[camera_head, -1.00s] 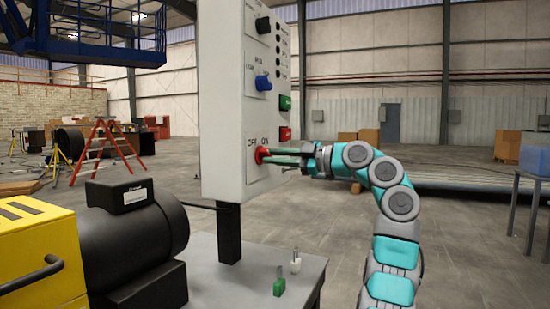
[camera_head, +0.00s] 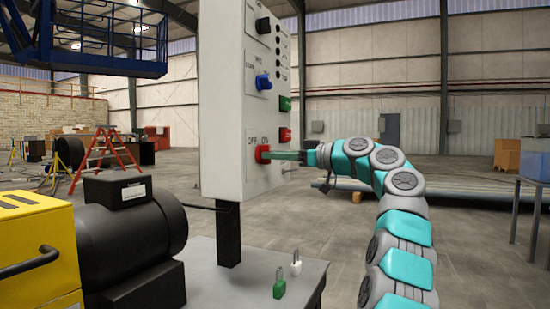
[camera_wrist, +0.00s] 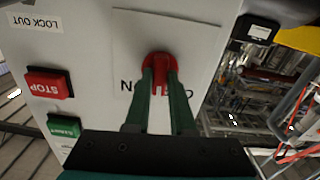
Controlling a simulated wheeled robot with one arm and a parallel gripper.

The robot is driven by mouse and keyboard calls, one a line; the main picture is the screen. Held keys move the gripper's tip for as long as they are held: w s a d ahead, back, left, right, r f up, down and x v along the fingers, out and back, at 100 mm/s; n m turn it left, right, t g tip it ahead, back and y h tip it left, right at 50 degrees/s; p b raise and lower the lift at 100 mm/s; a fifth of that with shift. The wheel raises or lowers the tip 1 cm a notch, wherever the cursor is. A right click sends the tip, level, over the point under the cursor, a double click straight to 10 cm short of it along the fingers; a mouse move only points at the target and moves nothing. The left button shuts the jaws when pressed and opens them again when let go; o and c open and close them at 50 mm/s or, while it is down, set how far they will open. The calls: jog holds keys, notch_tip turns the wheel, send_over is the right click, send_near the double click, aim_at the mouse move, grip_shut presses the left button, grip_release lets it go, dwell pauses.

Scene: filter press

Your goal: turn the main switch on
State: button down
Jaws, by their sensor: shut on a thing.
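The main switch is a red rotary handle (camera_head: 262,154) low on the front of the grey control box (camera_head: 222,100). OFF and ON labels sit above it in the head view. My gripper (camera_head: 275,155) reaches it from the right, its green fingers closed on the handle. In the wrist view, which shows the panel upside down, the red handle (camera_wrist: 160,62) stands between the two fingertips of my gripper (camera_wrist: 158,88). The fingers hide parts of the labels, so I cannot tell exactly which mark the handle points at.
A red STOP button (camera_wrist: 48,84) and a green button (camera_wrist: 63,126) are near the fingers. A blue selector knob (camera_head: 263,82) is higher on the box. A grey table (camera_head: 240,285) holds a small green padlock (camera_head: 279,289). A black motor (camera_head: 130,235) stands left.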

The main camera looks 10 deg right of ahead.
jog(key=m+p, duration=0.7)
jog(key=m, duration=0.2)
jog(key=shift+r+m, duration=0.15)
jog(key=shift+m, duration=0.25)
dwell(0.4)
jog(key=c, duration=0.8)
grip_release()
jog(key=shift+o, duration=0.2)
jog(key=v, duration=0.7)
jog(key=shift+s+d+b, duration=0.25)
jog(key=shift+d+b, duration=0.05)
